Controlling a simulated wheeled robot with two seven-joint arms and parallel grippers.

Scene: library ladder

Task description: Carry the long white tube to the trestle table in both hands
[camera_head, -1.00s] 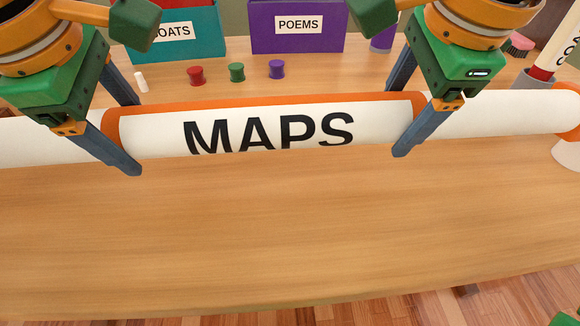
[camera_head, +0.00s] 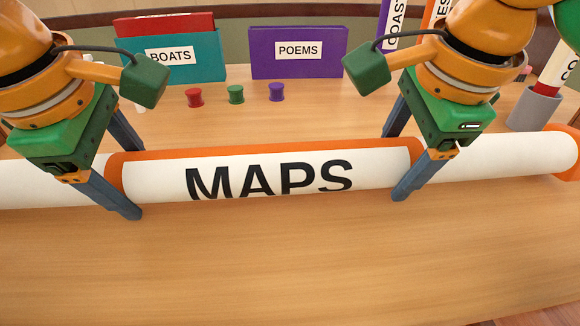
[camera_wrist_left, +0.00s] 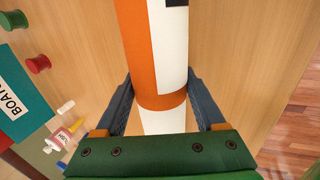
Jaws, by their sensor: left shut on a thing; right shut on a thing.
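The long white tube (camera_head: 270,178) has orange bands and black MAPS lettering. It lies crosswise over the wooden trestle table (camera_head: 300,270), roughly level. I cannot tell whether it touches the tabletop. My left gripper (camera_head: 135,180) is shut on the tube by the left orange band, with a finger on either side. My right gripper (camera_head: 393,167) is shut on it by the right band. In the left wrist view the fingers (camera_wrist_left: 160,88) straddle the tube (camera_wrist_left: 172,45) at the band. The tube's left end is outside the head view.
Behind the tube stand a teal BOATS box (camera_head: 195,58), a purple POEMS box (camera_head: 297,52), and red (camera_head: 195,97), green (camera_head: 236,94) and purple (camera_head: 277,92) spools. A grey pot (camera_head: 535,108) is at right. A glue bottle (camera_wrist_left: 62,137) shows in the left wrist view. The table front is clear.

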